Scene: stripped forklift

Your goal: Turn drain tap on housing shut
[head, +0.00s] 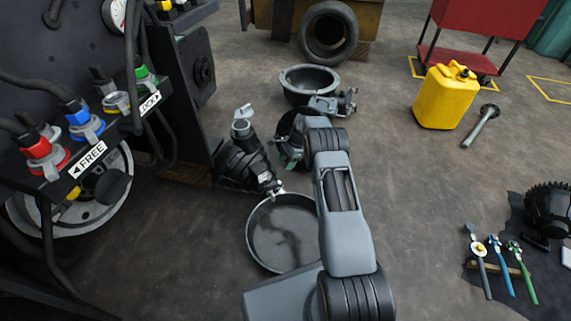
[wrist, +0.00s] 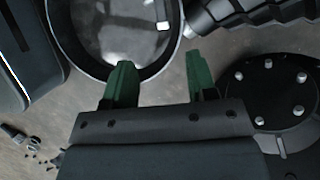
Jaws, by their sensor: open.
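The housing (head: 240,165) is a dark ribbed body on the floor, with a pale upright fitting at its top. The small metallic drain tap (head: 274,187) is at its lower end, over the rim of the round drain pan (head: 283,236). The tap handle's exact angle is too small to tell.
A black bolted disc (wrist: 270,92) lies right of my fingers. A grey bowl (head: 308,78) and tyre (head: 327,35) lie behind. The forklift panel (head: 75,150) stands left.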

